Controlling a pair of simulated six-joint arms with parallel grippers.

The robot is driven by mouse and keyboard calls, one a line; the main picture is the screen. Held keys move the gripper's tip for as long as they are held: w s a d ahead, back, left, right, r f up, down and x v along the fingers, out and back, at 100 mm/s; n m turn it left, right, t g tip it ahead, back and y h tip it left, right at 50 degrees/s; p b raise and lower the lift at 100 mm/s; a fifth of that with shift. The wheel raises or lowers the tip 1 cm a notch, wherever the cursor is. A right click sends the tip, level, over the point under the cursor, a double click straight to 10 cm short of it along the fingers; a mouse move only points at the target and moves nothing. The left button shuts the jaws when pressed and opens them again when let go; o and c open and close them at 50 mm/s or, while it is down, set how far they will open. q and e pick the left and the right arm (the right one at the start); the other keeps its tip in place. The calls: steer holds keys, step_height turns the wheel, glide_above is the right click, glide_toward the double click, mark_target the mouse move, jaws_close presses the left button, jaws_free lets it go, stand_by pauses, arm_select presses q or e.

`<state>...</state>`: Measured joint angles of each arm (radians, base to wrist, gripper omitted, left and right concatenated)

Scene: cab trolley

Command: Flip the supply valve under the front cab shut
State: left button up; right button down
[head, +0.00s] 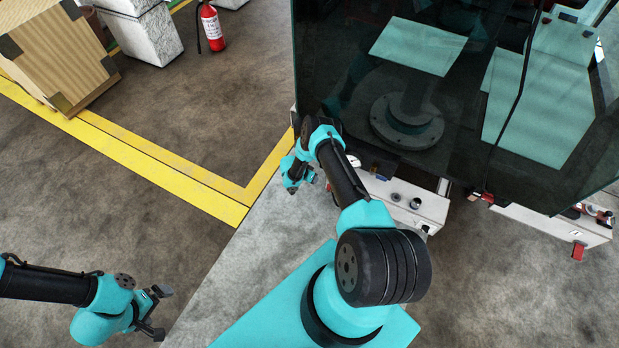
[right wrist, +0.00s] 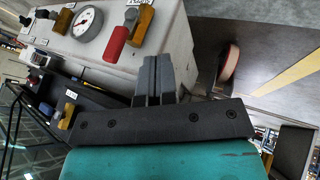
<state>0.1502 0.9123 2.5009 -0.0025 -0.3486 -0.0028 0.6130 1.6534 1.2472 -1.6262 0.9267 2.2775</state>
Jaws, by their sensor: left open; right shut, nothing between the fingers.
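My left gripper (head: 163,312) is open and empty, low over the floor at lower left.
The panel has a round gauge (right wrist: 86,24). The dark-glass cab (head: 350,60) stands above white valve boxes (head: 420,207), with another box (head: 540,222) to the right. A fire extinguisher (head: 212,28) and wooden crate (head: 55,45) stand far back. The left floor is clear.

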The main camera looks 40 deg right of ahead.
steer(key=s, duration=0.1)
steer(key=s+d, duration=0.1)
steer(key=s+d+f, duration=0.1)
steer(key=s, duration=0.1)
steer(key=shift+s, duration=0.1)
stand_by(0.6)
